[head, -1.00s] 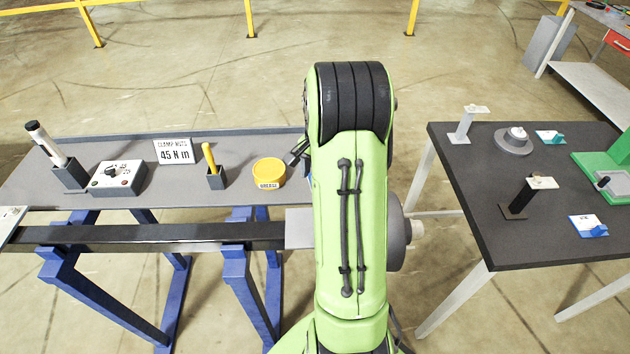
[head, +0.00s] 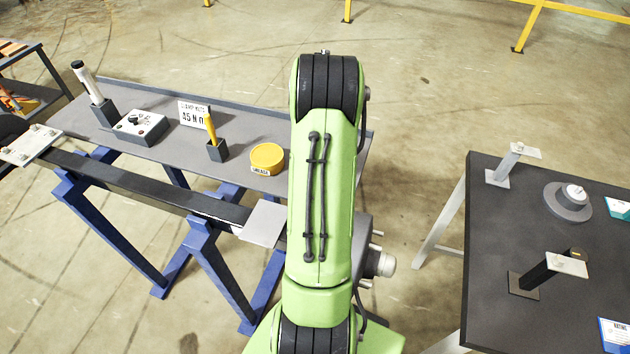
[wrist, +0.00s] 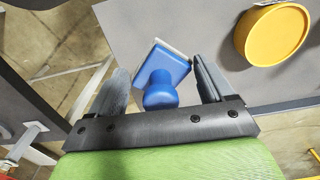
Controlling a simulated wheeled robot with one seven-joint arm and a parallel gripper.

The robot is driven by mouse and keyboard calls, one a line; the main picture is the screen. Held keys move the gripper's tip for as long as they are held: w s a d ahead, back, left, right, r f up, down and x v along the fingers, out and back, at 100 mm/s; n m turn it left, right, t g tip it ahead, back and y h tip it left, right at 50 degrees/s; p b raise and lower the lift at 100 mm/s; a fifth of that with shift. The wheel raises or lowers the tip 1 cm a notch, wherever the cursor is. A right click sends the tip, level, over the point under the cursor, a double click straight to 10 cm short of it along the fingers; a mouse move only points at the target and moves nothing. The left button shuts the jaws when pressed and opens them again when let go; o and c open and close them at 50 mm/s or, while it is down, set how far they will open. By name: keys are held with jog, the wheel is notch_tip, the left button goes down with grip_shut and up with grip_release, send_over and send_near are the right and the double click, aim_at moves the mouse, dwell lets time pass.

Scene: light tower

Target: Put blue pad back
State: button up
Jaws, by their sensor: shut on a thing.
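The blue pad (wrist: 164,70), a squarish block with a round knob, sits between the two fingers of my gripper (wrist: 162,82) in the wrist view. My gripper is shut on it. In the head view my green arm hides the gripper and the pad. A blue-and-white card (head: 614,335) lies on the dark table (head: 490,230) at the lower right, cut by the picture's edge.
A grey bench with a yellow grease tin (head: 266,158), a yellow-handled tool in a holder (head: 216,150), a sign (head: 194,114) and a control box (head: 140,127) stands at left. The dark table bears a light post (head: 503,168), a black post (head: 535,282) and a round grey base (head: 568,202).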

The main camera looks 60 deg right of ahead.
notch_tip(320, 180, down, 10)
jog(key=shift+a+b, duration=0.15)
jog(key=shift+b, duration=0.55)
jog(key=o, duration=0.9)
jog(key=shift+w, duration=0.1)
notch_tip(320, 180, up, 12)
jog(key=shift+r+p, duration=0.25)
jog(key=shift+p, duration=0.7)
jog(key=w+a+r+n+t+h, duration=0.1)
jog(key=w+a+r+n, duration=0.2)
jog(key=a, duration=0.4)
jog(key=w+a+r+n, duration=0.2)
jog(key=a+r, duration=0.4)
jog(key=a, duration=0.1)
jog(key=w+a+r+n+t+h, duration=0.1)
jog(key=w+a+r+n, duration=0.2)
jog(key=a, duration=0.5)
jog(key=s+a+n+t, duration=0.1)
jog(key=s+a+n, duration=0.2)
jog(key=a, duration=0.3)
jog(key=s+a+r+n+t+y, duration=0.1)
jog(key=s+a+n, duration=0.1)
jog(key=s+a, duration=0.2)
jog(key=s+a+r+n+t+y, duration=0.1)
jog(key=s+a+n, duration=0.2)
jog(key=a, duration=0.6)
jog(key=shift+s+n+t, duration=0.3)
jog(key=shift+s, duration=0.1)
